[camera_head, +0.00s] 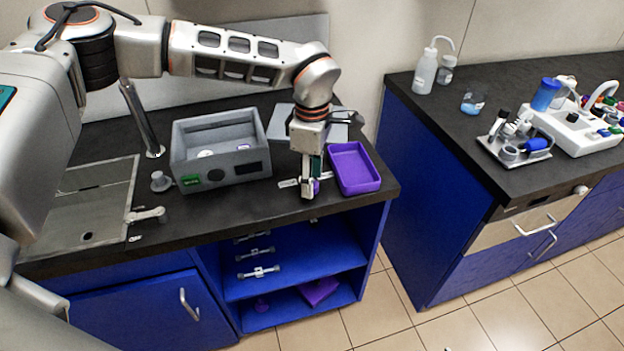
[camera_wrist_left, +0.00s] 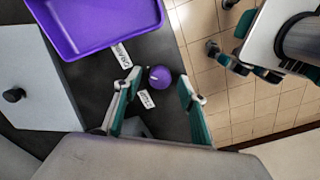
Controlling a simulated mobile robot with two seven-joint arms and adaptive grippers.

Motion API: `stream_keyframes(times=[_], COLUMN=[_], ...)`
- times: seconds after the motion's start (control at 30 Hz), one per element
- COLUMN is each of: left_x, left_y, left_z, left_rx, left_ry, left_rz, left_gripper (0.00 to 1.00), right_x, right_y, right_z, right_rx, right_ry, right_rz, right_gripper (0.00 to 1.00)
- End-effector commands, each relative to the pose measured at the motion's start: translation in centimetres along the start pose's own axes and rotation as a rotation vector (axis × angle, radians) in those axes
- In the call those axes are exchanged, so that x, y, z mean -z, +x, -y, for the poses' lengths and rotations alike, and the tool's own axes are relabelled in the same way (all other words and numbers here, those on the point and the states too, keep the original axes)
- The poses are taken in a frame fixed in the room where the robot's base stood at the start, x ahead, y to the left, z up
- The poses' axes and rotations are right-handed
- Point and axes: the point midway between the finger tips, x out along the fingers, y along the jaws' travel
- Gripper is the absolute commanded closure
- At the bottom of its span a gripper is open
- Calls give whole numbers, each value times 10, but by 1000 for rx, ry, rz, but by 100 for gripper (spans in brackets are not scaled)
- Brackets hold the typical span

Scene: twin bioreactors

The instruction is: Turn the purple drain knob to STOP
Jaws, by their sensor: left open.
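The purple drain knob (camera_wrist_left: 160,78) is a small round knob at the front of the dark counter. A white DRAIN label (camera_wrist_left: 122,55) lies on one side of it and a second white label (camera_wrist_left: 146,98), apparently STOP, on the other. My left gripper (camera_wrist_left: 159,84) is open, pointing down, with one finger on each side of the knob and visible gaps between. In the head view my left gripper (camera_head: 309,188) is over the counter's front edge and hides most of the knob (camera_head: 317,187). The knob's pointing direction is not clear. My right gripper is not in view.
A purple tray (camera_head: 355,169) sits close to the right of the gripper. A grey box (camera_head: 222,170) with a green display stands to the left. A sink (camera_head: 85,205) is further left. A second counter (camera_head: 450,110) with lab equipment stands across a gap on the right.

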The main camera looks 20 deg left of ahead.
Motion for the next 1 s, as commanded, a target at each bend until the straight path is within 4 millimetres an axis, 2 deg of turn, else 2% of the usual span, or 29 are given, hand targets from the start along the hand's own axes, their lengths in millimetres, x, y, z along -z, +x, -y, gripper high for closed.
stream_keyframes(times=[0.13, 0.4, 0.53, 0.57, 1.0], left_x=[0, 0, 0, 0, -1], left_y=[9, 10, 10, 10, 8], left_z=[0, 0, 0, 0, 0], left_rx=[0, 0, 0, 0, 0], left_ry=[0, -1, 0, 0, -63], left_rz=[0, 1, 1, 1, 2], left_gripper=[59, 59, 92, 97, 97], right_x=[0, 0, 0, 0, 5], right_y=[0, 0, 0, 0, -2], right_z=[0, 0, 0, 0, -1], right_rx=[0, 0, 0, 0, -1], right_ry=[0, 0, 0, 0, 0], right_rz=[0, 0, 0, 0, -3], right_gripper=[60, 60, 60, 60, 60])
